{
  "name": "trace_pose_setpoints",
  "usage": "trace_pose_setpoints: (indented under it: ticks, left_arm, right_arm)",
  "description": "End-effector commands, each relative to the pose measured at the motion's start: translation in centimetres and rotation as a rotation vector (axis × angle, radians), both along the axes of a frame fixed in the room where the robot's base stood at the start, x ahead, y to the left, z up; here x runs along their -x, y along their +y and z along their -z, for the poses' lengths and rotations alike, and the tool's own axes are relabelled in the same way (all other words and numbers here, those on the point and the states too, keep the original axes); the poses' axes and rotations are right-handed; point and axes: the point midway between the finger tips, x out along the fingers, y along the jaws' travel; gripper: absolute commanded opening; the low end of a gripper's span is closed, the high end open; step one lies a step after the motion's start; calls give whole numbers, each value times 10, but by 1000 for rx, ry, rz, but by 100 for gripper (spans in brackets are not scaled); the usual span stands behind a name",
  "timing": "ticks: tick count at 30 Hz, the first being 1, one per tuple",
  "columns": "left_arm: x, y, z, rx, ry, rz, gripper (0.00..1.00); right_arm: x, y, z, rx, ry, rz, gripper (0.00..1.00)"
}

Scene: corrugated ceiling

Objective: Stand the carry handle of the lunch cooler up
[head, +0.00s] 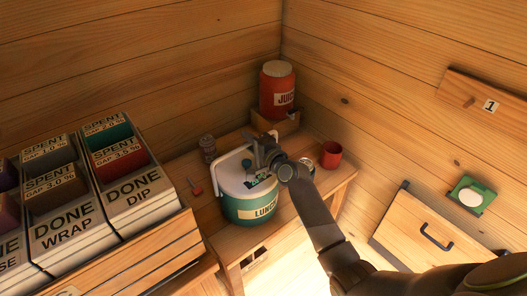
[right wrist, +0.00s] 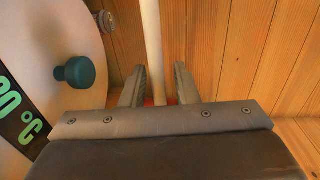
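The lunch cooler (head: 250,208) stands on the wooden table, with a teal body, a white lid and a "LUNCH" label. Its white carry handle (head: 230,153) lies low beyond the lid's far left edge. My right gripper (head: 262,150) is over the far side of the cooler. In the right wrist view the handle (right wrist: 151,45) is a white bar between the two open fingers (right wrist: 160,86), closer to the left finger. I cannot tell whether a finger touches it. The lid (right wrist: 50,50) with its teal knob (right wrist: 74,72) is at the left. My left gripper is not in view.
A red juice jug (head: 277,88) stands on a wooden block behind. A red mug (head: 331,154) is right of my gripper, a grey shaker (head: 208,148) left of the cooler. A crate of labelled bins (head: 140,262) fills the left. Walls close off the back and right.

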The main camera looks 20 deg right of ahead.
Motion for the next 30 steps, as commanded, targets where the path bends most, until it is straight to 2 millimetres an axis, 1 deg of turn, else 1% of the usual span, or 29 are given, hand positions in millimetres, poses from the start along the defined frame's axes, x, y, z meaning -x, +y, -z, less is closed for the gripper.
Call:
trace_pose_setpoints:
  ticks: [5, 8, 24, 27, 30]
  left_arm:
    - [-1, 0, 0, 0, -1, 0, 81]
    - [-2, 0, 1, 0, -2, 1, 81]
    - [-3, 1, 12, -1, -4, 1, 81]
    - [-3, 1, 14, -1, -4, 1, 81]
    - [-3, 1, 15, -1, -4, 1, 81]
  right_arm:
    - [20, -8, -1, 0, 0, 1, 28]
    - [35, -14, -3, 2, 0, 2, 28]
    - [128, -48, -14, 3, 1, 1, 28]
    - [141, -53, -16, 4, 1, 1, 28]
    - [151, -57, -18, 3, 1, 1, 28]
